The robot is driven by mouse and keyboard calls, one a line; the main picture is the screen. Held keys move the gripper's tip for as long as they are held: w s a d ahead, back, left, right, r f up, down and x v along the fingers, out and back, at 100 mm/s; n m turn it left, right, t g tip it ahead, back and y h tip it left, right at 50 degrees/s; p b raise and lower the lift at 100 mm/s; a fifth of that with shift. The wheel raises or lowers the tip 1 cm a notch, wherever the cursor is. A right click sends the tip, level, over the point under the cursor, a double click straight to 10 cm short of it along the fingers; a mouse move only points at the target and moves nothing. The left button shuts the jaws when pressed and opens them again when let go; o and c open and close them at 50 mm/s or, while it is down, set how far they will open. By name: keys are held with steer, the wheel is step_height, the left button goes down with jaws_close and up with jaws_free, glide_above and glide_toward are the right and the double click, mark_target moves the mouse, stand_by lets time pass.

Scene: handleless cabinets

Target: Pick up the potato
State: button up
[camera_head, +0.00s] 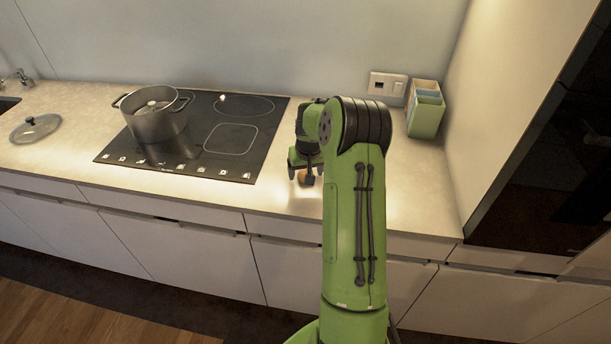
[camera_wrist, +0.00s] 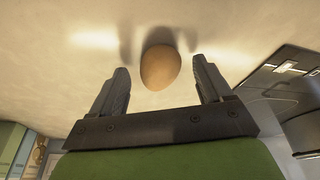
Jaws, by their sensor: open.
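The potato (camera_wrist: 160,67) is brown and rounded and sits on the pale countertop (camera_wrist: 50,60). In the wrist view it lies between and slightly beyond the fingertips of my gripper (camera_wrist: 162,78). The gripper is open, with a gap to the potato on both sides. In the head view my gripper (camera_head: 305,178) is low over the counter, right of the cooktop. The potato (camera_head: 303,177) shows there only in small part, mostly hidden by the gripper.
A black cooktop (camera_head: 232,140) is left of my gripper, with a grey pot (camera_head: 158,124) on it. A glass lid (camera_head: 35,128) lies at the far left. A green container (camera_head: 426,117) stands at the back right by a tall side panel. Counter around the potato is clear.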

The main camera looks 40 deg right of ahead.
steer(key=shift+w+d+f, duration=0.1)
steer(key=shift+w+f, duration=0.05)
steer(key=shift+f, duration=0.2)
steer(key=shift+r, duration=0.1)
steer(key=c, duration=1.1)
